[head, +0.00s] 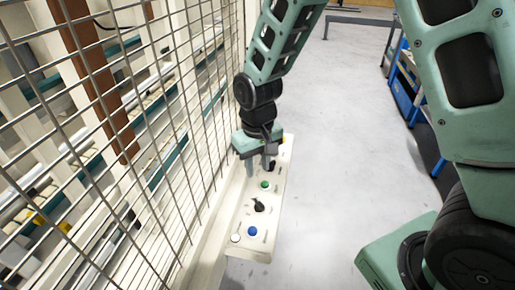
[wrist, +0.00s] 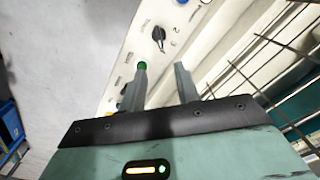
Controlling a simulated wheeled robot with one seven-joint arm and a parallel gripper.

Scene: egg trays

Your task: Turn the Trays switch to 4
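A white control panel (head: 240,215) carries a black rotary switch (head: 259,206) between a green button (head: 264,185) and a blue button (head: 252,231). This switch also shows in the wrist view (wrist: 158,37), beyond my fingertips, with small marks around it. Another dark knob (head: 271,166) sits beside my fingers, partly hidden. The labels are too small to read, so I cannot tell which is the Trays switch. My gripper (head: 259,170) points down over the panel's far half. In the wrist view its two fingers (wrist: 162,75) stand apart with nothing between them.
A white button (head: 235,238) is at the panel's near end, and a yellow one (head: 281,140) shows at the far end. A wire mesh fence (head: 190,120) runs along the left of the panel. Grey floor (head: 335,130) is clear to the right; a blue cart (head: 403,95) stands beyond.

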